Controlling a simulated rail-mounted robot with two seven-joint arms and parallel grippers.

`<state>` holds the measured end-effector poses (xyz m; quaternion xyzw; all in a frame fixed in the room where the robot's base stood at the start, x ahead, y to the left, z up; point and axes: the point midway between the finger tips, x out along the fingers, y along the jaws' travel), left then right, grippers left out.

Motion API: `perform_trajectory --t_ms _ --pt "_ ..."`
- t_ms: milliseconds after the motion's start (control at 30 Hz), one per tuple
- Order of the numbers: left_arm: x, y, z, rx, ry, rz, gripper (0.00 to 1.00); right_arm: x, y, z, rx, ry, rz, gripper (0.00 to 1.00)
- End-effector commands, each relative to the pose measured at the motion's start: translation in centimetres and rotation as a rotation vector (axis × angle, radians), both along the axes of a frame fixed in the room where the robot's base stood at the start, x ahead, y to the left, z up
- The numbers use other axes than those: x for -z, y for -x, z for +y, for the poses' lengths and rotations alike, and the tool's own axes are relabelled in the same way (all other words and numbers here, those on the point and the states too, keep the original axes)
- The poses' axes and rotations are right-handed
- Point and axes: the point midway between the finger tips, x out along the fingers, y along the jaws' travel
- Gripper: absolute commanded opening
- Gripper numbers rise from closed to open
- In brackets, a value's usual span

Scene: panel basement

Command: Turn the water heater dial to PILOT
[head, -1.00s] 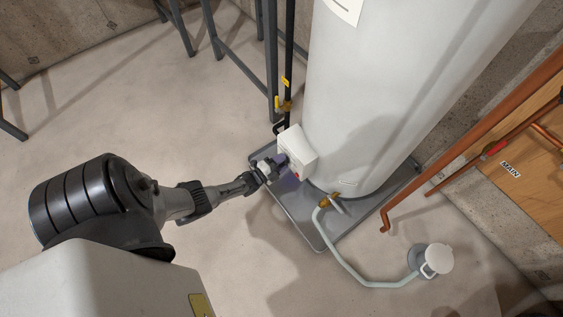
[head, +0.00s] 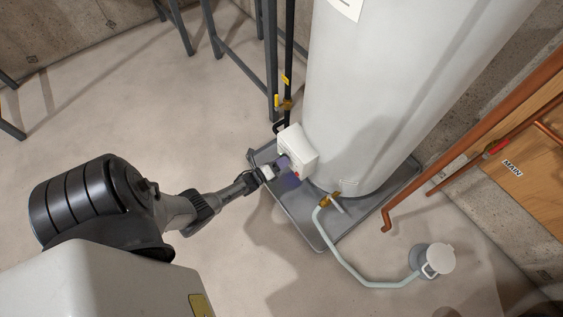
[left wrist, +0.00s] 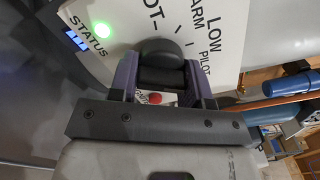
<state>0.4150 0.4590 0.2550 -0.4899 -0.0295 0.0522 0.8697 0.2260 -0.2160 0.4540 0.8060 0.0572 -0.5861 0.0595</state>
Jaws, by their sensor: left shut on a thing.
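The water heater's white control box (head: 298,150) is low on the tank's front in the head view. In the left wrist view the box face (left wrist: 190,35) fills the top, with STATUS, LOW and PILOT readable and other words partly cut off. The black dial (left wrist: 165,62) sits between the purple fingers of my left gripper (left wrist: 163,82), which is shut on it. Its pointer mark cannot be made out. A red button (left wrist: 155,98) shows just below the dial, between the fingers. In the head view my left gripper (head: 276,167) meets the box's front. My right gripper is out of view.
The tall white tank (head: 370,90) stands in a grey drain pan (head: 305,226). A brass drain valve (head: 329,199) with a pale hose is right of the box. A black pipe with a yellow-handled valve (head: 285,104) rises behind it. Open floor lies left.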

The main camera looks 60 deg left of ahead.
Motion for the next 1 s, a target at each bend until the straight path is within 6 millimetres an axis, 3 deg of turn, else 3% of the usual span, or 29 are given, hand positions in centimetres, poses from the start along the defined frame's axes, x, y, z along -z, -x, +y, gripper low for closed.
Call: perform_trajectory --t_ms 333,900,933,1000 --pt "0.07 -0.01 0.04 0.0 -0.128 0.015 0.2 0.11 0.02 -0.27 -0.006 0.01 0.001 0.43" --pt "0.06 -0.01 0.06 0.0 -0.153 0.018 0.2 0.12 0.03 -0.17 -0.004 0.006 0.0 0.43" --pt "0.06 -0.01 0.06 0.0 -0.153 0.018 0.46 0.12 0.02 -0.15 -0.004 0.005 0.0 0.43" --pt "0.06 -0.01 0.06 0.0 -0.153 0.018 0.53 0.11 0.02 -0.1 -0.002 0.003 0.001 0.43"
